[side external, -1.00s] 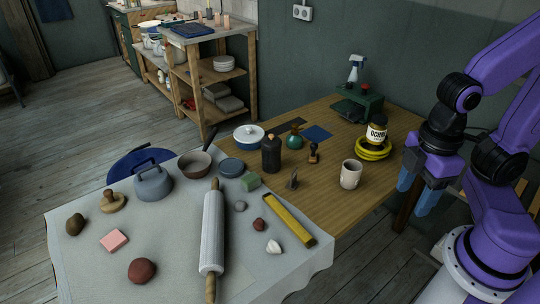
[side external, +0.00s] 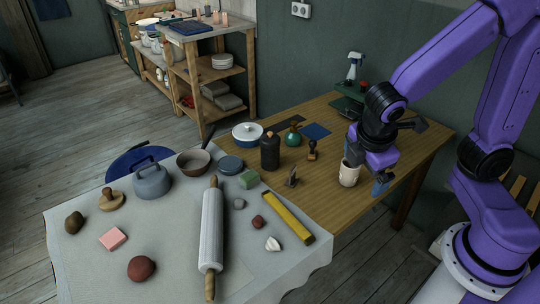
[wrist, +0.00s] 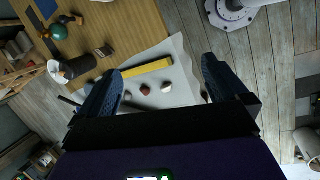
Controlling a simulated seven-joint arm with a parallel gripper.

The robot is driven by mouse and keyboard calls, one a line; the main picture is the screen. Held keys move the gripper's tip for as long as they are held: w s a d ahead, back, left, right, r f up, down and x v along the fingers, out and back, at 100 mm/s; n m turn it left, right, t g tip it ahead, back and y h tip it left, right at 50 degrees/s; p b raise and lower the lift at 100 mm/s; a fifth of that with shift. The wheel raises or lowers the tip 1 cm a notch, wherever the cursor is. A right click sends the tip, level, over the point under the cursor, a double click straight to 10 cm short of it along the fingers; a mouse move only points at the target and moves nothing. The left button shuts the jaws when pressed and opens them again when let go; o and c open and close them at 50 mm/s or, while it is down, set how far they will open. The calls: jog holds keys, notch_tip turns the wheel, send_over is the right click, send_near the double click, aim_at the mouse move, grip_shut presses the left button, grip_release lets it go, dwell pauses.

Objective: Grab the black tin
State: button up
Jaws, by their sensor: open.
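The black tin (side external: 270,153) stands upright on the wooden table beside the grey cloth's far edge. In the wrist view the black tin (wrist: 80,66) shows at the left, outside the left finger. My gripper (side external: 366,173) is open and empty above the table, to the right of the tin and well apart from it. It partly covers a cream mug (side external: 348,175).
The cloth holds a rolling pin (side external: 212,228), a yellow bar (side external: 288,218) and a grey kettle-like weight (side external: 152,182).

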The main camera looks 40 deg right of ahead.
jog(key=w+a+f+n+t+h, duration=0.1)
jog(key=w+f+n+t+h, duration=0.15)
jog(key=w, duration=0.65)
jog(key=w+f+n+t+h, duration=0.1)
jog(key=w+f+n+h, duration=0.25)
jog(key=w, duration=0.65)
jog(key=n+t, duration=0.5)
jog(key=n, duration=0.2)
send_near(270, 149)
jog(key=shift+g+y, duration=0.25)
jog(key=shift+y, duration=0.05)
jog(key=x, duration=0.8)
jog(key=shift+w+d+f, duration=0.15)
jog(key=shift+d, duration=0.05)
jog(key=w+d, duration=0.2)
jog(key=shift+w+d+f, duration=0.15)
jog(key=shift+w+f, duration=0.05)
jog(key=shift+w, duration=0.15)
jog(key=shift+x, duration=0.9)
jog(key=c, duration=1.1)
